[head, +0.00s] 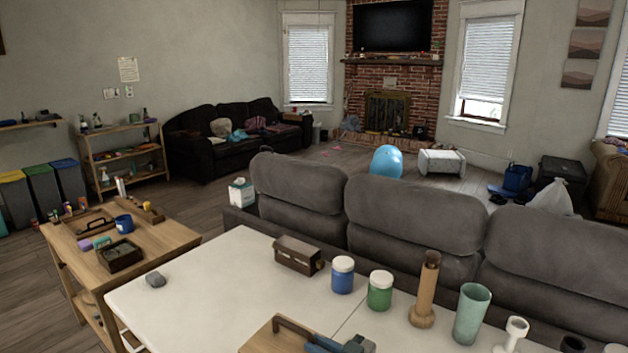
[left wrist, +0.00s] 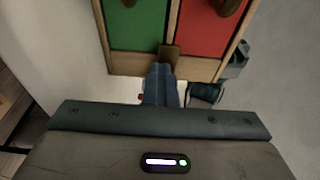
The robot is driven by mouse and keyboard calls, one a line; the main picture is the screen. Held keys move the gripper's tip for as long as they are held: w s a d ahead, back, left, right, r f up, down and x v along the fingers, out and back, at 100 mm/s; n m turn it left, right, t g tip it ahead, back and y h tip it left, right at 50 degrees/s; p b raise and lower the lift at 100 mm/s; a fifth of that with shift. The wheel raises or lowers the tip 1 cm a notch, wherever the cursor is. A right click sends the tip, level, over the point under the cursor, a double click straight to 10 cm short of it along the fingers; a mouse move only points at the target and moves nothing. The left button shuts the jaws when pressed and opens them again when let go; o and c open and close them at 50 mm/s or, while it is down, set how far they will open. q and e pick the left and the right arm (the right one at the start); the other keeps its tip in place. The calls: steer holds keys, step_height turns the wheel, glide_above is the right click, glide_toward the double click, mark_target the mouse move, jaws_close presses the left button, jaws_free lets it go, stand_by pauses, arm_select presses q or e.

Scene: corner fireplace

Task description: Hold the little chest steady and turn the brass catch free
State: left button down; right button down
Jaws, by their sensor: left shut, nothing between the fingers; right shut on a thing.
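A light wooden chest (head: 259,340) with a dark handle bar shows at the bottom edge of the head view, cut off by the frame. My right gripper (head: 328,345) is shut at the end of this bar; its fingertips are only partly in view. In the left wrist view, a wooden frame (left wrist: 125,62) holds a green panel (left wrist: 137,25) and a red panel (left wrist: 211,35). A brown tab, perhaps the catch (left wrist: 171,56), sits at its near edge. My left gripper (left wrist: 161,70) is shut and empty, its tips close to the tab; contact is unclear.
A dark brown box (head: 299,256), a blue jar (head: 342,276), a green jar (head: 380,292), a wooden mill (head: 425,290) and a green tumbler (head: 471,314) stand on the white table (head: 200,285). The table's left part is mostly clear. A grey sofa (head: 415,215) stands behind.

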arm_select(q)
steer(key=shift+r, duration=0.65)
steer(key=shift+d+r, duration=0.1)
steer(key=shift+r, duration=0.15)
steer(key=shift+w+a+r, duration=0.1)
steer(key=shift+w+a, duration=0.05)
steer(key=shift+a, duration=0.2)
steer(key=v, duration=0.3)
steer(key=s+d+v, duration=0.1)
steer(key=v, duration=0.1)
steer(key=shift+s+a, duration=0.25)
steer(key=shift+a, duration=0.05)
